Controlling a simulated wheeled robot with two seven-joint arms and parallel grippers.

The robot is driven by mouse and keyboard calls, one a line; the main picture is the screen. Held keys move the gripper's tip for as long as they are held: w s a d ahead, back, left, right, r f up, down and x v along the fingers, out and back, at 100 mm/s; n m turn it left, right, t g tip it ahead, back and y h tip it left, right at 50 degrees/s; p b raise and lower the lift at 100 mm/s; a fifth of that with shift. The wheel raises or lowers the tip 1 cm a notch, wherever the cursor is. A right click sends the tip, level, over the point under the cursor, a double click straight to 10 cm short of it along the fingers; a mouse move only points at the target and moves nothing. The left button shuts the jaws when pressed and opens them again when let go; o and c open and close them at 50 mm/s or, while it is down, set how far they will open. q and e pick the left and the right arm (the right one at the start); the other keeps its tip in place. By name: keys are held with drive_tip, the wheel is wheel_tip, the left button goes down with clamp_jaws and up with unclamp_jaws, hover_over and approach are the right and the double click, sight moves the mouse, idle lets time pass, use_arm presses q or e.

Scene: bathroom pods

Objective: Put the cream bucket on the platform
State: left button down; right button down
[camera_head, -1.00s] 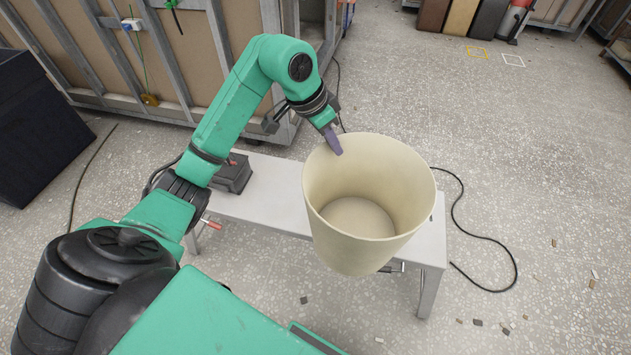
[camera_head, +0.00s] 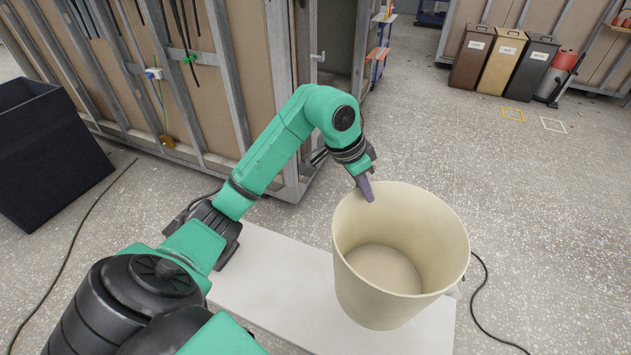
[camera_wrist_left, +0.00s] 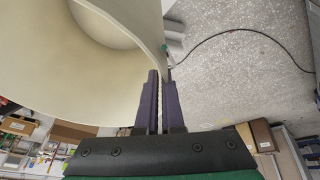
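The cream bucket (camera_head: 352,275) is upright and empty, over the right end of a low white bench (camera_head: 275,285) in the head view. The bucket hides its own base, so I cannot tell whether it touches the bench or hangs above it. My left gripper (camera_head: 366,189) is at the bucket's far-left rim, one purple finger showing inside. In the left wrist view the gripper's two fingers (camera_wrist_left: 158,105) are closed around the bucket's thin wall (camera_wrist_left: 130,55). No other platform can be made out for sure. My right gripper is out of view.
A dark bin (camera_head: 45,155) stands on the left. A framed wall panel (camera_head: 190,90) rises behind the bench. Brown, tan and black bins (camera_head: 503,62) stand at the back right. A black cable (camera_head: 480,305) lies right of the bench. Open floor (camera_head: 560,210) extends to the right.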

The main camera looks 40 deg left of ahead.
use_arm(q)
drive_tip(key=shift+s+f, duration=0.15)
wheel_tip(320, 180, down, 20)
drive_tip(key=shift+r, duration=0.25)
drive_tip(key=shift+f, duration=0.15)
drive_tip(key=c, duration=1.1)
unclamp_jaws()
drive_tip(key=shift+s, duration=0.1)
drive_tip(key=shift+o, duration=0.2)
drive_tip(key=shift+a+r, duration=0.1)
drive_tip(key=shift+r, duration=0.4)
approach(355, 243)
drive_tip(key=shift+w+a+f, duration=0.2)
drive_tip(key=shift+w+a, duration=0.2)
drive_tip(key=shift+a, duration=0.15)
